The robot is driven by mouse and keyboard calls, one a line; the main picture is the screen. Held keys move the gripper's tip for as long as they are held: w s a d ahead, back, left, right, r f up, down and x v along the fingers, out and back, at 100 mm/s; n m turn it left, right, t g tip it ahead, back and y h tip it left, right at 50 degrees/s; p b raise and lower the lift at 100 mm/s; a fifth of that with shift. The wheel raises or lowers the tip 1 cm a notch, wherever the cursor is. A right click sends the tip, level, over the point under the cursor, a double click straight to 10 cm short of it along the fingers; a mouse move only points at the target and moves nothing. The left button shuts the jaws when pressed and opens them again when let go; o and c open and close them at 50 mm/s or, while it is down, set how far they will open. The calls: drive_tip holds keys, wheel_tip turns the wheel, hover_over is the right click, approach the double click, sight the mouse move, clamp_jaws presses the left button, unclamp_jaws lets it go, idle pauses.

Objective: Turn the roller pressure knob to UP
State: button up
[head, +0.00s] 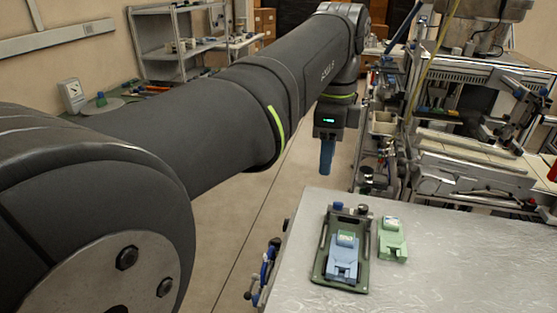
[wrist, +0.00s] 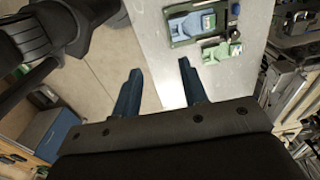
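I cannot pick out the roller pressure knob or its UP mark in either view. The grey machine (head: 475,175) with rails and black fittings stands at the right of the head view, and part of it shows at the right of the wrist view (wrist: 292,100). My gripper (head: 327,172) points down with blue fingers, left of the machine and beyond the far left edge of the table. In the wrist view my gripper (wrist: 157,72) has its two blue fingers well apart with nothing between them.
The metal-topped table (head: 430,275) carries a dark green tray (head: 321,270) with a blue block-shaped device (head: 343,262) in it. A pale green device (head: 391,240) lies beside the tray. A shelf rack (head: 160,45) stands at the back. The floor under my gripper is clear.

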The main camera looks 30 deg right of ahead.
drive_tip(key=shift+o, duration=0.8)
drive_tip(key=shift+w+d+f, duration=0.1)
drive_tip(key=shift+d, duration=0.1)
drive_tip(key=g+h, duration=0.3)
hover_over(363, 207)
drive_tip(key=w+a, duration=0.5)
wheel_tip(363, 207, down, 14)
drive_tip(key=shift+n, duration=0.5)
drive_tip(key=x, duration=1.7)
drive_tip(key=shift+s+d, duration=0.2)
drive_tip(key=shift+d, duration=0.05)
drive_tip(key=c, duration=1)
drive_tip(key=shift+h, duration=0.3)
